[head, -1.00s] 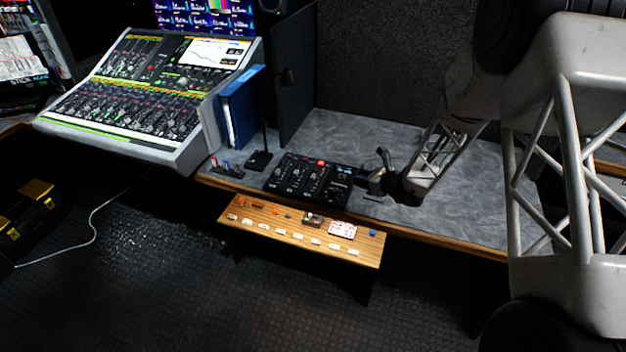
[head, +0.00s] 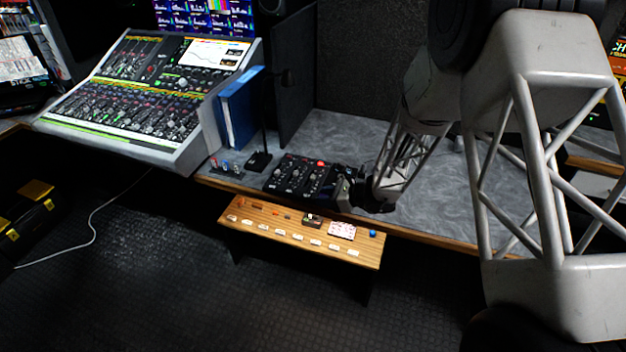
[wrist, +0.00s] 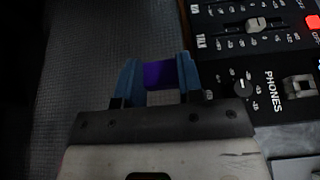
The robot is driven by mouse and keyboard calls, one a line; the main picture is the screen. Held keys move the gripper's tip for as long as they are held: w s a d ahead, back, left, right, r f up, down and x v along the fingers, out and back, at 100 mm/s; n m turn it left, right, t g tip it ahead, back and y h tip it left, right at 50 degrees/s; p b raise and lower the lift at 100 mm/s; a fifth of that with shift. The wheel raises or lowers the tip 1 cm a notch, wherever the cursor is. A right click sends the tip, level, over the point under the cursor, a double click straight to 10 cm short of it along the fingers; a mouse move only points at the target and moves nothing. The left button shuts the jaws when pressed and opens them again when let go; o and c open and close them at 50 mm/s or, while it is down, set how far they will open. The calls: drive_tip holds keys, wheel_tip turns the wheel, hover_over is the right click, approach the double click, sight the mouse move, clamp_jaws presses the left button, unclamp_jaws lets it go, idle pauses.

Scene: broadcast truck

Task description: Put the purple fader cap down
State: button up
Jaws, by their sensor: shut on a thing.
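The purple fader cap (wrist: 160,74) is held between the blue fingertips of my gripper (wrist: 158,80) in the wrist view. My gripper is shut on it. In the head view my gripper (head: 345,193) is at the right end of the black mixer (head: 292,176), and the cap cannot be made out there. In the wrist view the mixer (wrist: 275,60) lies to the right of the fingers, with its faders, knobs and PHONES label close by. A dark textured surface is below and left of the cap.
A small holder (head: 227,169) and a gooseneck microphone base (head: 258,162) stand left of the mixer. The desk behind is clear.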

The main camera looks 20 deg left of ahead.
hover_over(315, 181)
drive_tip(key=s, duration=0.2)
drive_tip(key=shift+w+d+f, duration=0.2)
drive_tip(key=shift+d+f, duration=0.25)
drive_tip(key=shift+f, duration=0.2)
drive_tip(key=shift+w, duration=0.1)
drive_tip(key=shift+w+a+f, duration=0.25)
drive_tip(key=shift+w+a, duration=0.25)
drive_tip(key=shift+w, duration=0.2)
drive_tip(key=shift+f, duration=1.4)
drive_tip(key=shift+f, duration=0.15)
drive_tip(key=o, duration=0.9)
drive_tip(key=shift+d, duration=0.1)
